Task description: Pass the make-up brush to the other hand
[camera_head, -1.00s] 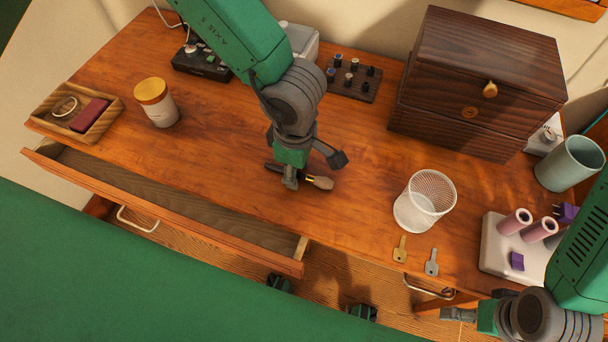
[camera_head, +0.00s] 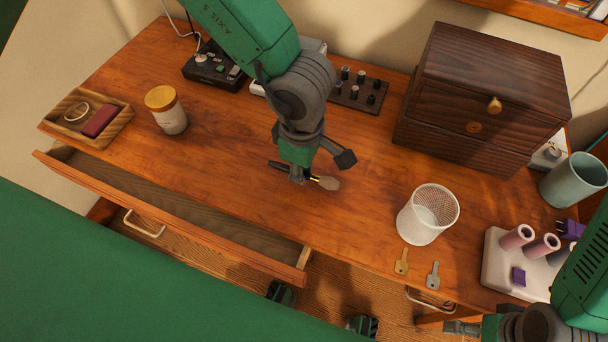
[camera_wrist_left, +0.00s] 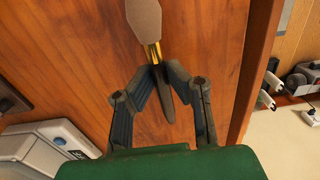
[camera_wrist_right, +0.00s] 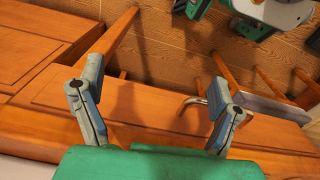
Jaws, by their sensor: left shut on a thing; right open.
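The make-up brush (camera_head: 328,183) has a brown bristle head, a gold collar and a dark handle. My left gripper (camera_head: 300,173) is shut on its handle near the collar, low over the middle of the desk. In the left wrist view the fingertips meet on the brush (camera_wrist_left: 146,20), with the bristles beyond them and the dark handle end between the fingers. Any gap beneath the brush is hard to judge. My right gripper (camera_wrist_right: 155,88) is open and empty by the desk's front edge; the head view shows only part of it at the bottom right.
A white mesh basket (camera_head: 428,214) stands right of the brush, with two keys (camera_head: 401,262) before it. A dark wooden chest (camera_head: 480,100) stands behind. A jar (camera_head: 167,112) and a wooden tray (camera_head: 72,128) are at left. An open drawer (camera_head: 180,215) juts from the front.

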